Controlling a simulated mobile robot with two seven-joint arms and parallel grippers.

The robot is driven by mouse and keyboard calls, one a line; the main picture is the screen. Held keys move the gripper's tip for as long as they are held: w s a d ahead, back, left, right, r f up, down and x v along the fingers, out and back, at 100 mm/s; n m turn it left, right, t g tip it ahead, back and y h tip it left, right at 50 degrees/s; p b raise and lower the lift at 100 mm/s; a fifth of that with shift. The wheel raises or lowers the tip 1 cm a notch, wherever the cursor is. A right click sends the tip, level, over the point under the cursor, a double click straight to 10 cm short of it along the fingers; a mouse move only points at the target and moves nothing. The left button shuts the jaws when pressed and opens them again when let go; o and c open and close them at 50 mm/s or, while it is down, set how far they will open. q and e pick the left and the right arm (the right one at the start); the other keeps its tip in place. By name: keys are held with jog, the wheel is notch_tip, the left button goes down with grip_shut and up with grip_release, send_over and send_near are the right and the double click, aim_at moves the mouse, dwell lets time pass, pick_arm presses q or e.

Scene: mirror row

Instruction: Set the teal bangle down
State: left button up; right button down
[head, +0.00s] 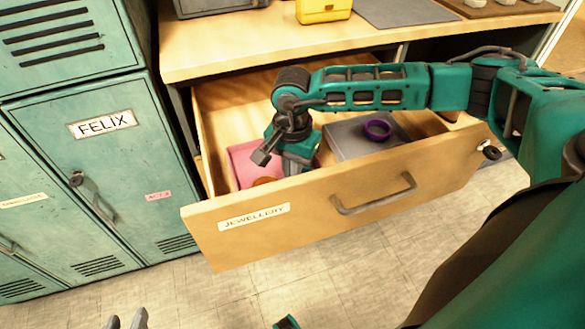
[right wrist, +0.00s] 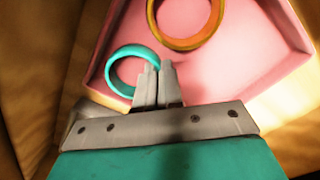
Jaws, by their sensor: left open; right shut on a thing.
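The teal bangle (right wrist: 112,70) shows in the right wrist view, at the fingertips of my right gripper (right wrist: 160,72), which is shut on its rim. It is over the near left part of a pink tray (right wrist: 255,75); I cannot tell whether it touches the tray. In the head view my right arm reaches into the open drawer, over the pink tray (head: 241,160); its fingertips and the bangle are hidden there. An orange bangle (right wrist: 183,44) lies in the pink tray beyond the fingers. My left gripper (head: 127,321) is open and empty at the bottom left, above the floor.
The drawer front (head: 340,204) is labelled JEWELLERY. A grey tray (head: 347,146) with a purple bangle (head: 378,130) is right of the pink tray. A teal locker (head: 105,165) stands at left. A yellow object (head: 322,9) sits on the worktop above.

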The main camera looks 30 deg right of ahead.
jog(key=shift+f, duration=0.1)
jog(key=c, duration=1.3)
grip_release()
jog(key=shift+r, duration=0.35)
notch_tip(320, 180, up, 12)
jog(key=shift+f+p, duration=0.15)
jog(key=shift+p, duration=0.85)
